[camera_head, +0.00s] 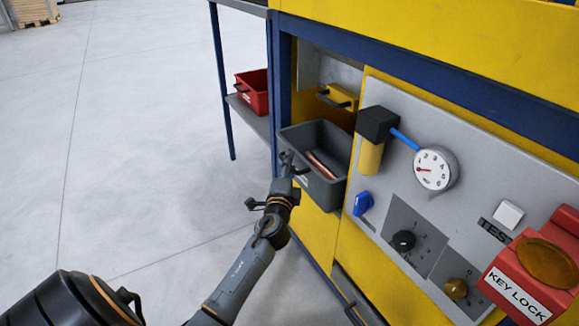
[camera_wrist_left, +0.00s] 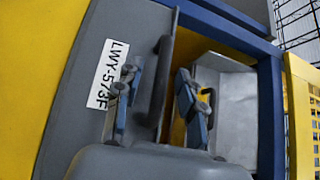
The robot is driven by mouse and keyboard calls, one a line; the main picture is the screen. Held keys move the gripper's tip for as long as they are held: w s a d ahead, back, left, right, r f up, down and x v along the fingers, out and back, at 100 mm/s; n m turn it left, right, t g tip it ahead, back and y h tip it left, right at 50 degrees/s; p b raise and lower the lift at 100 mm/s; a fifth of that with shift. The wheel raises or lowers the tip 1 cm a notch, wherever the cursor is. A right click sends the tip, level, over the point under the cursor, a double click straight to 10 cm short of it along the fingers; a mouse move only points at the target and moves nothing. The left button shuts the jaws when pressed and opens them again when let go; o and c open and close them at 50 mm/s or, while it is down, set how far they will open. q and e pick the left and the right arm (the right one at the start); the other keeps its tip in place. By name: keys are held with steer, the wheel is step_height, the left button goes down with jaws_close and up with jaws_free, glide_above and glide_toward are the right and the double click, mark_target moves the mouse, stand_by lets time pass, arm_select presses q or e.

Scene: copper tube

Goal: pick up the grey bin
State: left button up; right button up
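The grey bin (camera_head: 324,192) sits in an opening in the yellow machine, with reddish copper-coloured tubes (camera_head: 320,164) inside it. My left gripper (camera_head: 287,161) is at the bin's near side, by its handle. In the left wrist view, the grey bin (camera_wrist_left: 104,34) carries a white label (camera_wrist_left: 108,73) reading LWY-573F. The dark handle (camera_wrist_left: 165,72) stands between the two spread fingers of my left gripper (camera_wrist_left: 157,76). Gaps show on both sides of the handle, so the gripper is open around it. My right gripper is in neither view.
A red bin (camera_head: 255,92) stands on a shelf left of the machine. A yellow handled block (camera_head: 340,97) is behind the grey bin. A panel (camera_head: 440,220) with a gauge, knobs and a red key lock box is at right. The floor (camera_head: 120,150) at left is clear.

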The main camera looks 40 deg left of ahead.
arm_select(q)
steer(key=v, duration=1.2)
